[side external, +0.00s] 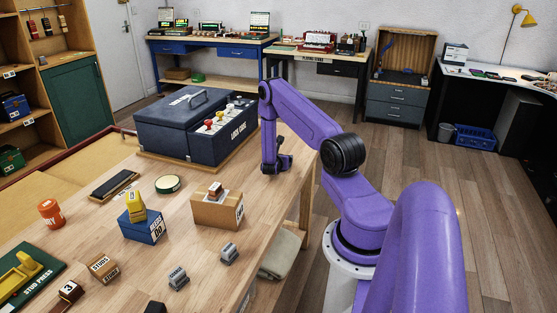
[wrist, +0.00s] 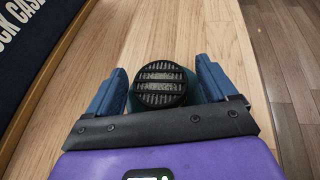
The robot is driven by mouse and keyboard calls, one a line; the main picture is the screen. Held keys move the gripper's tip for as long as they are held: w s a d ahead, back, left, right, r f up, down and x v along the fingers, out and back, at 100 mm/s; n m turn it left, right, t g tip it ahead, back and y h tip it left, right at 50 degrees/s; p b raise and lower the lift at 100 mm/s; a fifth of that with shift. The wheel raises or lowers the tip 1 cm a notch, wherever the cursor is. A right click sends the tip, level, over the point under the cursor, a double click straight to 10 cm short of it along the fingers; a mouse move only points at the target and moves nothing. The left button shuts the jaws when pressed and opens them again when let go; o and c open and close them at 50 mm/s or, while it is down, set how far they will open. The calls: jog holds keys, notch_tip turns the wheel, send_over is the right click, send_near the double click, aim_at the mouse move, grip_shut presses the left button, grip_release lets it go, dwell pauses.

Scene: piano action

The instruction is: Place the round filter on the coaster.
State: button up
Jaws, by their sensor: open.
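The round filter (wrist: 160,82) shows in the wrist view as a dark round piece with a ribbed, grille-like top and a teal side. It stands on the wooden table between the two blue fingers of my gripper (wrist: 160,88). The fingers are open, one on each side of it; I cannot tell whether either touches it. In the side external view my gripper (side external: 277,165) is low over the table's right edge, and the filter is hard to make out there. A round green-rimmed disc with a pale top (side external: 168,184), which looks like the coaster, lies flat and bare left of my gripper.
The large dark blue lock case (side external: 190,123) stands close by, left of my gripper. A cardboard box (side external: 217,210) and a blue box (side external: 141,228) with a yellow piece on top stand nearer. Bare wood surrounds the disc.

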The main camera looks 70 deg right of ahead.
jog(key=v, duration=1.2)
jog(key=shift+r, duration=0.15)
jog(key=w+a+r+m+g, duration=0.15)
jog(key=a+r+m, duration=0.45)
jog(key=a+r, duration=0.9)
jog(key=s+a+r+y, duration=0.2)
jog(key=s+a+y, duration=0.4)
jog(key=s+a, duration=0.3)
jog(key=s+a+r+m+y, duration=0.1)
jog(key=s+a+y, duration=0.6)
jog(key=a, duration=1)
jog(key=s+r+g, duration=0.1)
jog(key=s, duration=0.2)
jog(key=shift+s+a+m+y, duration=0.3)
